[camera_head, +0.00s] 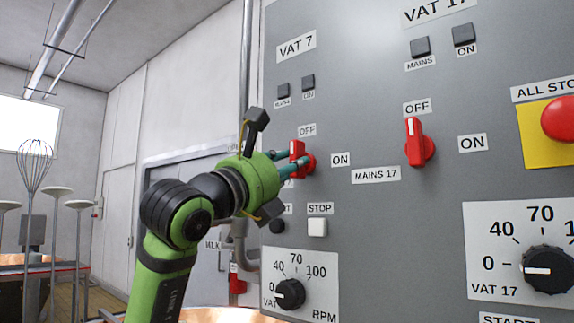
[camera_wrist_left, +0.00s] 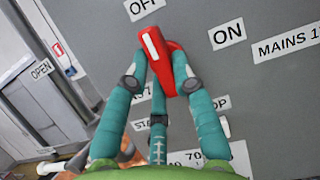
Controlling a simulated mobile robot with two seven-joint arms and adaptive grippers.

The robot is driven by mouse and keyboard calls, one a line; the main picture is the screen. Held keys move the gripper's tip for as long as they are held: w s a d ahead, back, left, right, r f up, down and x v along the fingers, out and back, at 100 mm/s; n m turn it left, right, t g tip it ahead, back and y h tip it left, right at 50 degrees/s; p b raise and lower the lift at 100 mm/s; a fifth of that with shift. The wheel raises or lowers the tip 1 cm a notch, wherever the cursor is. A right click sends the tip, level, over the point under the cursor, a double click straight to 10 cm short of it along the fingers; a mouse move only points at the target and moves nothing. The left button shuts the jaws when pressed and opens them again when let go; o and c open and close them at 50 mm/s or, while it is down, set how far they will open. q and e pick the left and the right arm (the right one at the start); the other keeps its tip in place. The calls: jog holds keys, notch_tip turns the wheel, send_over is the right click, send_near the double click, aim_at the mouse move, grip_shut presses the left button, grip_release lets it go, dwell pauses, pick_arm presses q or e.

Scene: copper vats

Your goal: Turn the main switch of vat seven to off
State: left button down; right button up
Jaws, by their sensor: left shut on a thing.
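The red main switch of vat seven (camera_head: 298,150) sits on the grey panel, below the OFF label (camera_head: 306,131) and left of the ON label (camera_head: 340,160). In the left wrist view, the red switch (camera_wrist_left: 152,48) shows a white mark pointing roughly toward the partly cut-off OFF label (camera_wrist_left: 143,8); the ON label (camera_wrist_left: 227,33) is to its right. My left gripper (camera_head: 297,162) is shut on the switch, its teal fingers on either side of the red handle. The fingers partly hide the switch. My right gripper is not in view.
A similar red switch for vat 17 (camera_head: 414,143) stands to the right, its mark toward OFF. A red stop button (camera_head: 561,120) is at the far right. A white STOP button (camera_head: 317,227) and black speed dial (camera_head: 289,294) sit below my gripper.

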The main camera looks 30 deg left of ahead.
pick_arm(q)
jog(key=c, duration=1)
grip_release()
jog(key=shift+s+a+r, duration=0.15)
jog(key=shift+r, duration=0.25)
jog(key=shift+c, duration=0.2)
jog(key=shift+w+f, duration=0.25)
jog(key=v, duration=1.2)
